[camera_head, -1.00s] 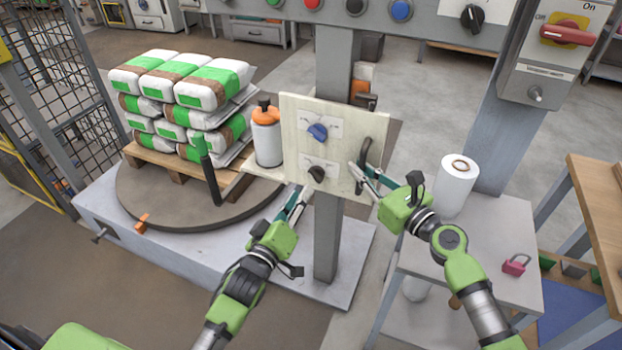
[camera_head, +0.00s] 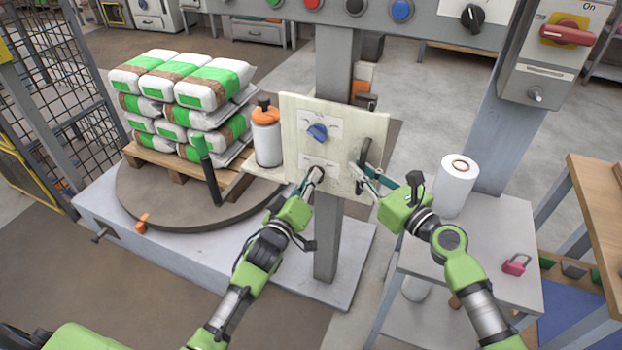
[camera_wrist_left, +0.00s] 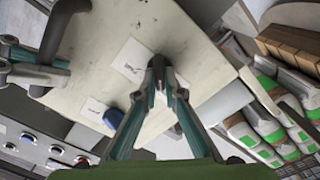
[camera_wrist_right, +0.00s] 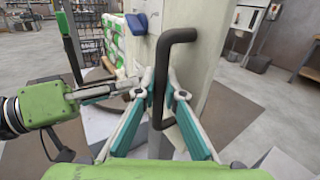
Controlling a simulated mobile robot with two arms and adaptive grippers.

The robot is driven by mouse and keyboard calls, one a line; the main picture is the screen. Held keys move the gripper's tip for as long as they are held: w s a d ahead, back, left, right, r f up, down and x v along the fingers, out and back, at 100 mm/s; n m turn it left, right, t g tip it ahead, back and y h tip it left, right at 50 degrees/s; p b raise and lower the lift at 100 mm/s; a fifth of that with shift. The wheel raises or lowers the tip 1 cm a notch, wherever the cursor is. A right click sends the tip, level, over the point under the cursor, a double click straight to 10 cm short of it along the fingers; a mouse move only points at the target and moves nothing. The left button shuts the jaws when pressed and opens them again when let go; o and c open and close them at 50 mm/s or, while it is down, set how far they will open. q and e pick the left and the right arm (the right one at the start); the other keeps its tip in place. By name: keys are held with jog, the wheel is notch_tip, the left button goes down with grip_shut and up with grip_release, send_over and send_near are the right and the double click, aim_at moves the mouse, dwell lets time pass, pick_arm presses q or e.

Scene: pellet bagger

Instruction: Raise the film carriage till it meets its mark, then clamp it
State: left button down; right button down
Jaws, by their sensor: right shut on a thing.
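The film carriage (camera_head: 345,133) is a cream panel on a grey post. It bears a blue knob (camera_head: 317,131), a dark lower knob (camera_head: 318,172) and a black bar handle (camera_wrist_right: 163,70) at its right side. My right gripper (camera_head: 358,170) is shut on the black handle, as the right wrist view shows. My left gripper (camera_head: 314,178) is at the lower knob, its fingertips close about it in the left wrist view (camera_wrist_left: 160,68). I cannot tell whether the fingers grip it. The labels by the knobs are too small to read. No height mark can be made out.
An orange-capped bottle (camera_head: 267,135) stands left of the panel. Stacked bags (camera_head: 185,88) sit on a pallet on the turntable (camera_head: 150,205). A white film roll (camera_head: 456,185) and a pink padlock (camera_head: 516,264) are on the right-hand table. A button beam crosses above.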

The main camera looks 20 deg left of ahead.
pick_arm(q)
jog(key=shift+m, duration=0.4)
jog(key=shift+d+m, duration=0.2)
jog(key=shift+m, duration=4.05)
jog(key=shift+d+m, duration=0.15)
jog(key=shift+m, duration=4.1)
pick_arm(e)
jog(key=shift+d, duration=0.1)
pick_arm(q)
jog(key=shift+m, duration=0.3)
pick_arm(e)
jog(key=shift+r, duration=0.1)
pick_arm(q)
jog(key=c, duration=2.1)
grip_release()
jog(key=shift+c, duration=0.2)
